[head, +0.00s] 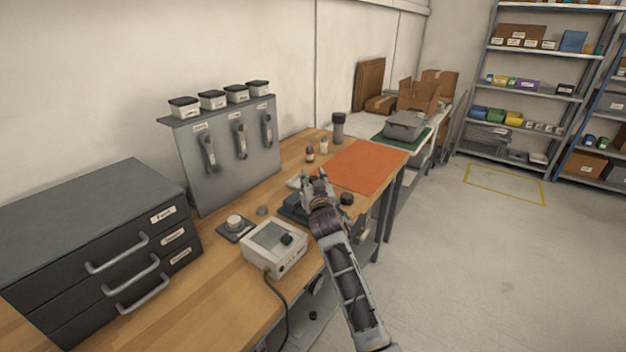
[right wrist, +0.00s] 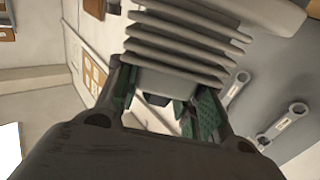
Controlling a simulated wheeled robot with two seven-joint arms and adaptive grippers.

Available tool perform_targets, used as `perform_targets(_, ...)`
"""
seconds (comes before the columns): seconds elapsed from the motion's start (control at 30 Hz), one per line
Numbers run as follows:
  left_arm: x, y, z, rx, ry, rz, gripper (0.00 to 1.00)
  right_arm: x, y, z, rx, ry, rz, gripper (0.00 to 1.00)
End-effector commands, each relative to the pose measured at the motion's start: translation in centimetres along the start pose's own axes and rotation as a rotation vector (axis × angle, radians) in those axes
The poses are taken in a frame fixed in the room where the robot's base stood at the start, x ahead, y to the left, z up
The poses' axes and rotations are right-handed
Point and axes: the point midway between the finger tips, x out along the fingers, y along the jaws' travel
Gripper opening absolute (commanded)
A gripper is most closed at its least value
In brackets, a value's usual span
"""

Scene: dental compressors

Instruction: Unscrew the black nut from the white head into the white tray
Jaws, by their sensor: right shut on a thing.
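The white head (right wrist: 185,45), with its stacked ribs, fills the top middle of the right wrist view. My right gripper (right wrist: 165,92) has its green-padded fingers on both sides of the head's smooth lower part and is shut on it. A small dark piece (right wrist: 156,99) shows under that part; it may be the black nut, but I cannot tell for sure. In the head view my right gripper (head: 318,178) is over the workbench, and its arm hides much of what is there. I cannot clearly make out the white tray. My left gripper is not in view.
A white unit (head: 262,262) with a grey top and a black round piece stands on the wooden bench (head: 215,270). An orange mat (head: 362,165) lies behind my gripper. A grey tool panel (head: 215,150) and a dark drawer cabinet (head: 80,215) stand at left.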

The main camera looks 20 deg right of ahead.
Motion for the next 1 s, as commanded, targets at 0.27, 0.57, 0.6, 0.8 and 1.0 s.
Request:
perform_targets(0.27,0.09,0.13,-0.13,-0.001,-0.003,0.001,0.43,0.00,-0.01,0.41,0.000,0.000,0.000,0.39)
perform_targets(0.57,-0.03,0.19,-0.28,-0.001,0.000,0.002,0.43,0.00,-0.01,0.35,0.000,0.000,0.000,0.59)
perform_targets(0.6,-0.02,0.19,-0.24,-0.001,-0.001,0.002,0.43,0.00,-0.01,0.34,0.000,0.000,0.000,0.59)
perform_targets(0.8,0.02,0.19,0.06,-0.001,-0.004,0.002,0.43,0.00,-0.01,0.30,0.000,0.000,0.000,0.59)
perform_targets(1.0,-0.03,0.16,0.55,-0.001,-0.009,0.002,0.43,0.00,-0.01,-0.04,0.000,0.001,0.000,0.59)
